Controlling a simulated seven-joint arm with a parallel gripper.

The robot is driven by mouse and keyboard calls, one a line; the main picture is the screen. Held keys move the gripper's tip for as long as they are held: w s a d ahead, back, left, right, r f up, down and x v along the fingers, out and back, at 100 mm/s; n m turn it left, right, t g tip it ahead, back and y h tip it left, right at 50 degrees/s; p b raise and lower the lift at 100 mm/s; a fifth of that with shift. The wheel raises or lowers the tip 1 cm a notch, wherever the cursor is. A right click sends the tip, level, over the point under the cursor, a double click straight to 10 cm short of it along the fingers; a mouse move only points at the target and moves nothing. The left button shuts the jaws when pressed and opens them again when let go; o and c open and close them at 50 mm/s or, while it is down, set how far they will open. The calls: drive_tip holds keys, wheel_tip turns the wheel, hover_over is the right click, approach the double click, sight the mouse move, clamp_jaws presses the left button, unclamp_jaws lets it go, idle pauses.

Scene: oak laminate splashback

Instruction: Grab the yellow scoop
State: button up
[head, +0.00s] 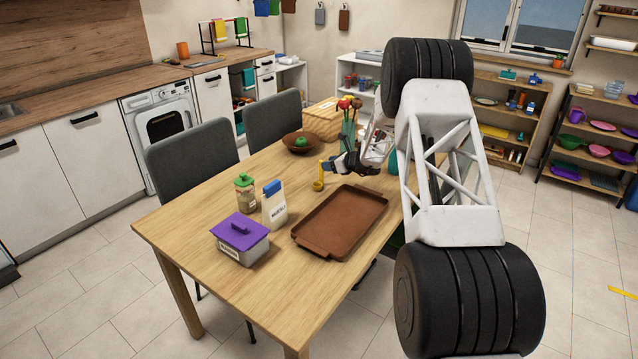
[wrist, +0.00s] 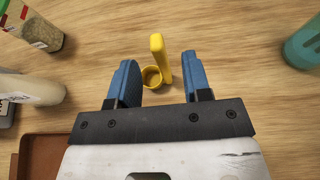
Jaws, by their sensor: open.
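The yellow scoop (head: 319,180) stands on the wooden table, its round cup down and its handle pointing up, in the head view. My gripper (wrist: 160,75) is open and empty, with a finger to either side of the scoop. In the head view my gripper (head: 338,166) is just right of the scoop, partly blended with the arm. I cannot tell whether a finger touches it.
The brown tray (head: 306,241) lies in front of the scoop. A jar (head: 245,194), a white bottle with blue cap (head: 274,208) and a purple-lidded box (head: 240,252) stand left. A brown bowl (head: 288,142) and a flower vase are behind.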

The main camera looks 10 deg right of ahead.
drive_tip(key=shift+w+a+f, duration=0.2)
drive_tip(key=shift+w+a, duration=0.15)
drive_tip(key=shift+a, duration=0.05)
drive_tip(key=shift+x, duration=2.6)
drive_tip(key=shift+r, duration=0.1)
clamp_jaws()
